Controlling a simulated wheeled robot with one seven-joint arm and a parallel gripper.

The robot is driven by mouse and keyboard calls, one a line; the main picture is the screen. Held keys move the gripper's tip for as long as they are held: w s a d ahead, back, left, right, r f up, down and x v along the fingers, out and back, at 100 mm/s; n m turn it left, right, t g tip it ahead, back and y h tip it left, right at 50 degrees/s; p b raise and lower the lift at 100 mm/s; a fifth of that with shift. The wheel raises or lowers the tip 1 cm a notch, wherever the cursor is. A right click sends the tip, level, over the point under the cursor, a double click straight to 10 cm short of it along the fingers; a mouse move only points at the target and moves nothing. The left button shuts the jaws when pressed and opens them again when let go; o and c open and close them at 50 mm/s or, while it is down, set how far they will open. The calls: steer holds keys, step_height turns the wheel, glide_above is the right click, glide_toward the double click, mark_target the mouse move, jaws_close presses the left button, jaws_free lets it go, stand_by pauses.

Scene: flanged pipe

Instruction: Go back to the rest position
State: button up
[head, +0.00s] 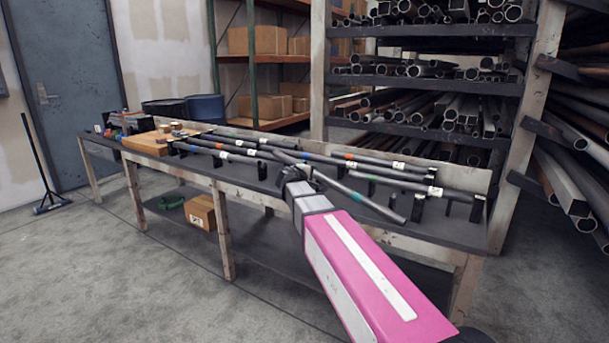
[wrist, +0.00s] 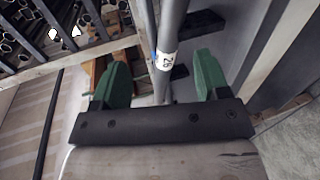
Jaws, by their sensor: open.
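My gripper (head: 300,178) is over the middle of the workbench (head: 245,183) in the head view, at the end of my pink arm. In the wrist view its two green fingers (wrist: 163,72) stand wide apart. A grey pipe (wrist: 168,40) with a white number label passes between the fingers in that view, with space on both sides. I cannot tell how far it is from the fingers. In the head view a grey pipe (head: 378,206) with blue and green bands slants beside my gripper. More banded pipes (head: 225,155) lie across black holders on the bench.
A tall rack (head: 430,85) full of pipes stands behind the bench. A cardboard box (head: 200,212) sits on the lower shelf. The floor in front is clear.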

steer(key=s+d+f+m+g+y, duration=0.1)
steer(key=s+d+f+m+g, duration=0.15)
steer(key=f, duration=0.25)
steer(key=s+d+f+m+g, duration=0.1)
steer(key=s+d+f, duration=0.2)
steer(key=s+f, duration=0.15)
steer(key=s+d+f+m+g+y, duration=0.2)
steer(key=s+f+m+g+y, duration=0.5)
steer(key=s+f, duration=1.3)
steer(key=shift+s+d+f+m+g+y, duration=0.15)
steer(key=shift+s+d+m+g+y, duration=0.25)
steer(key=shift+s+g, duration=0.4)
steer(key=shift+s+a, duration=0.1)
steer(key=shift+a, duration=0.05)
